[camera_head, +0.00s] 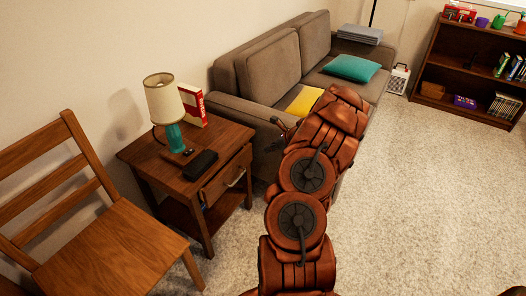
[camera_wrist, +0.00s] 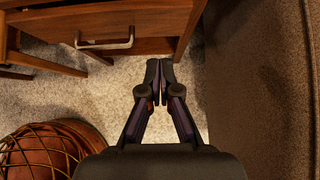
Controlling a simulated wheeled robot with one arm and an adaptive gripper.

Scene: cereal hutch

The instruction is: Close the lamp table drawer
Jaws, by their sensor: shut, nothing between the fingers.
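The wooden lamp table (camera_head: 148,150) stands between the chair and the sofa in the head view. Its drawer (camera_head: 222,184) faces front right and has a pale metal handle (camera_head: 236,178). The drawer front seems to jut out a little, but I cannot tell how far. In the wrist view the drawer front (camera_wrist: 150,46) and handle (camera_wrist: 106,44) show at the upper left. My gripper (camera_wrist: 160,64) is shut and empty, over carpet just right of and below the handle in that view.
On the table are a teal lamp (camera_head: 173,136), a red-and-white box (camera_head: 193,106) and a black case (camera_head: 200,165). A wooden chair (camera_head: 115,250) stands at left. The sofa (camera_head: 240,112) is close on the table's right. Open carpet (camera_head: 430,210) lies at right.

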